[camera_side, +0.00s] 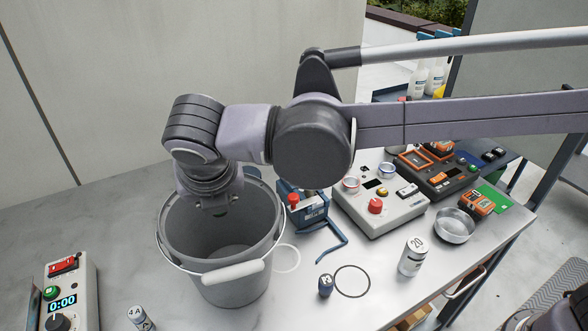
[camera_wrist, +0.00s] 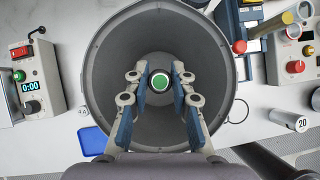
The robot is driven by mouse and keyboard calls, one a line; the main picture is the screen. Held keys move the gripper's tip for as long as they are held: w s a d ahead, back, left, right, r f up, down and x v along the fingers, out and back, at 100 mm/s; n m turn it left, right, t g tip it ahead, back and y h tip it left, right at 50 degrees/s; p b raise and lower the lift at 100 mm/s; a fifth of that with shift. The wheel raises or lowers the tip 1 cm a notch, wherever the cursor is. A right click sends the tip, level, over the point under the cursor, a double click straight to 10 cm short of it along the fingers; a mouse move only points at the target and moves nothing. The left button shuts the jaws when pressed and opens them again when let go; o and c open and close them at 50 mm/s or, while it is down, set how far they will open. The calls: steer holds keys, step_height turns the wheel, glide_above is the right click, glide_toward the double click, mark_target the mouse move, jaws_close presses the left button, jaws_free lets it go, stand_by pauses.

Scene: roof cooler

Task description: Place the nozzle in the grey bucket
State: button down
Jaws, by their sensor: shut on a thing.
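The grey bucket (camera_side: 233,290) stands upright on the pale table, its mouth open and its white-gripped handle hanging at the front. In the wrist view the bucket (camera_wrist: 92,62) surrounds my fingers. My gripper (camera_side: 218,207) points down over the bucket's mouth. In the wrist view my gripper (camera_wrist: 159,88) is shut on a round, green-centred piece with a dark ring, the nozzle (camera_wrist: 160,81), seen end-on between the blue finger pads. The nozzle's length is hidden, and its height above the bucket floor cannot be told.
A timer box (camera_side: 70,295) stands left of the bucket. A blue clamp-like tool (camera_side: 303,207), a grey control box (camera_side: 378,205), a can labelled 20 (camera_side: 412,257) and a metal dish (camera_side: 454,226) are to the right. A small dark-blue cylinder (camera_side: 326,285) stands in front.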

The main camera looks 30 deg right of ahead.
steer(key=shift+f, duration=0.7)
steer(key=c, duration=1.1)
jaws_free()
steer(key=shift+o, duration=0.2)
steer(key=shift+r, duration=0.1)
steer(key=shift+r, duration=3.45)
steer(key=shift+d, duration=0.1)
